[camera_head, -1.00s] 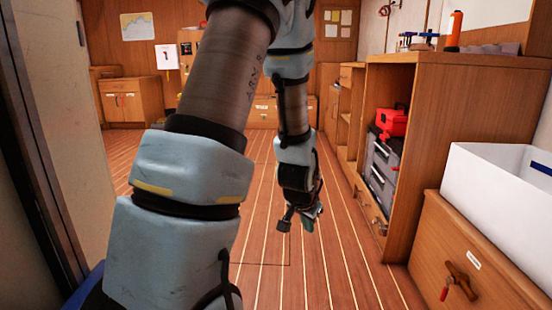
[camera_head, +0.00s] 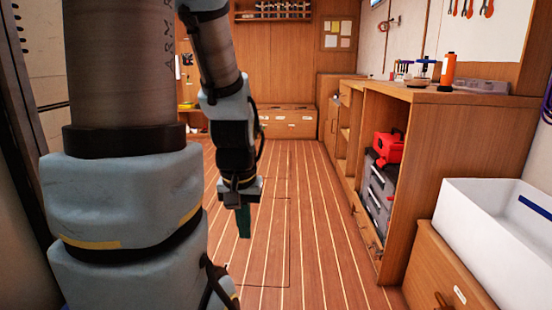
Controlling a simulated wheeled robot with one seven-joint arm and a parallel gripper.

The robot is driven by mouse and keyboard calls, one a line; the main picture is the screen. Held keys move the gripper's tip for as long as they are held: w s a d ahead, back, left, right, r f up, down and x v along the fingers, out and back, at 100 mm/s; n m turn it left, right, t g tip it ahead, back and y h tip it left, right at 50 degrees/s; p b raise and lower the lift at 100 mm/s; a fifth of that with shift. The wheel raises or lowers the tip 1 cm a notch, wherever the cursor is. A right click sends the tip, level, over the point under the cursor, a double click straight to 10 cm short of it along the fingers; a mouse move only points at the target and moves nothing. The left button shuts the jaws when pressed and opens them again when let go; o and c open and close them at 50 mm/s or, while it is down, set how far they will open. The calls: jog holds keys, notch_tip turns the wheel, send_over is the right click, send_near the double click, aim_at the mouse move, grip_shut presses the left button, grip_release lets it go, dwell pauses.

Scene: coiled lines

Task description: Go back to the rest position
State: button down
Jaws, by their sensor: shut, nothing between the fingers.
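My arm fills the left side of the head view, folded over with its forearm hanging down. My gripper (camera_head: 244,222) points down above the wooden floor (camera_head: 320,230). Its fingers are together with nothing visible between them. It is clear of the cabinets and touches nothing. No task object other than my arm is in view.
A wooden workbench (camera_head: 450,150) runs along the right, with a red case (camera_head: 387,148) above grey drawer boxes (camera_head: 378,190) inside. An orange bottle (camera_head: 448,70) stands on top. A white bin (camera_head: 490,215) is at front right. The middle floor is free.

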notch_tip(320, 180, up, 28)
jog(key=p, duration=2.5)
jog(key=shift+p, duration=0.3)
